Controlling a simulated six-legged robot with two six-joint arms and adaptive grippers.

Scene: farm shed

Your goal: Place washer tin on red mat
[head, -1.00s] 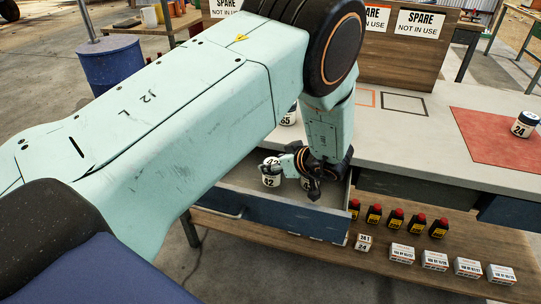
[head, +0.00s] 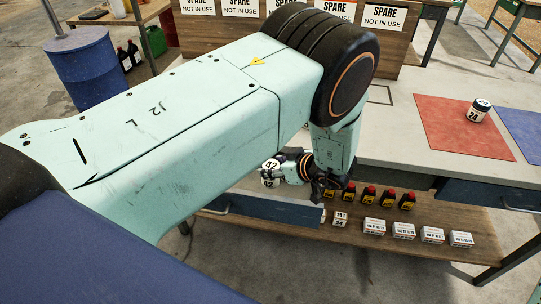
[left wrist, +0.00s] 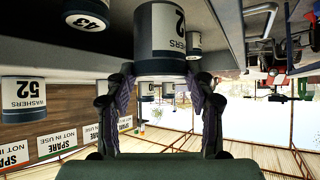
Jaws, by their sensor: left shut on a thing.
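The washer tin (head: 268,181), white with a dark band and the number 42, is at the left gripper's fingertips in the head view, over the open blue drawer. My left gripper (head: 284,172) is shut on it from the right. In the left wrist view, which is upside down, the tin (left wrist: 160,35) sits between the two fingers (left wrist: 160,80). The red mat (head: 450,122) lies on the bench at the right. A tin marked 24 (head: 477,113) stands near its right edge; the mat's left part is bare. My right gripper is not in view.
A blue mat (head: 525,130) lies right of the red one. The drawer front (head: 262,207) sticks out below the tin. Black bottles (head: 388,198) and white boxes (head: 403,230) stand on the lower shelf. Tins marked 43 (left wrist: 86,14) and 52 (left wrist: 22,92) show in the wrist view.

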